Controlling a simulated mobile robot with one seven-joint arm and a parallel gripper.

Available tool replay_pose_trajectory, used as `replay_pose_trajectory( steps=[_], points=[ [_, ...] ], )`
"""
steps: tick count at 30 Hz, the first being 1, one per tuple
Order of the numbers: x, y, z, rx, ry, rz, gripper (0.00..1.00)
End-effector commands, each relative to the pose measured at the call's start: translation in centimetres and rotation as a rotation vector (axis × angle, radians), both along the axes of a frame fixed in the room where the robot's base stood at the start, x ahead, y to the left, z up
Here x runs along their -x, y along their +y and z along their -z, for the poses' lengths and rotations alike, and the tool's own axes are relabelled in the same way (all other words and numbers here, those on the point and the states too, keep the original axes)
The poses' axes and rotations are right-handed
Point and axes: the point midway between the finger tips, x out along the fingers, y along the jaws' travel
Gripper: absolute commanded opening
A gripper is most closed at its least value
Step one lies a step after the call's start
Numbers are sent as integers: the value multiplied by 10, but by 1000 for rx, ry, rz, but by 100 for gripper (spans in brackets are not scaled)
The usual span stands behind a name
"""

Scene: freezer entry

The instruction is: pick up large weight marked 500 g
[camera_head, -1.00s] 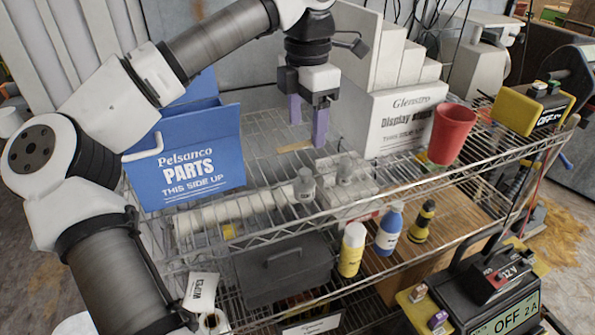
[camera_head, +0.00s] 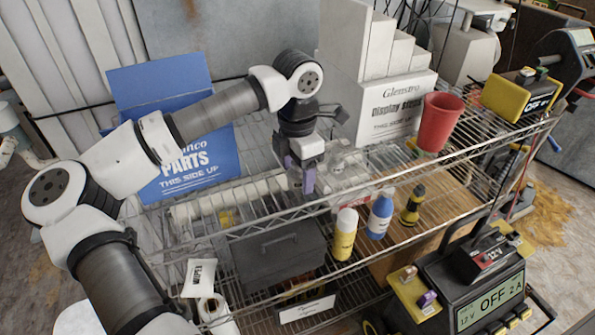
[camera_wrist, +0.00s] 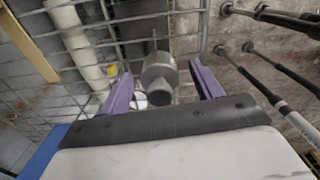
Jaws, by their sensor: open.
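A grey metal weight (camera_wrist: 160,66) with a round knob stands on the wire shelf. In the wrist view it lies between my fingers, with visible gaps on both sides. Its 500 g marking cannot be read. My gripper (camera_wrist: 160,72), with two purple fingers, is open and pointed down at it. In the head view my gripper (camera_head: 299,180) is over the shelf's front part, and its fingers largely hide this weight. A second, pale grey weight-like item (camera_head: 340,166) stands to the right, partly blurred against the clutter.
A blue parts box (camera_head: 190,165) stands left on the wire shelf (camera_head: 240,232). White display steps in a box (camera_head: 398,108) and a red cup (camera_head: 438,122) stand at the right. Bottles (camera_head: 381,214) and a grey toolbox (camera_head: 278,255) are on the lower shelf.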

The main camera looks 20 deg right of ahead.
Motion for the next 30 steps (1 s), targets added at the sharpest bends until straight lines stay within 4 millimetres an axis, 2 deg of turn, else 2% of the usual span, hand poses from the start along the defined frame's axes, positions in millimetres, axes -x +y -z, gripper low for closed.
replay_pose_trajectory(
  steps=[7, 21, 30],
  points=[
    [0, 0, 2, 0, -1, -1, 64],
    [0, 0, 2, 0, -1, -1, 2],
    [0, 0, 0, 1, -2, -1, 0]
  ],
)
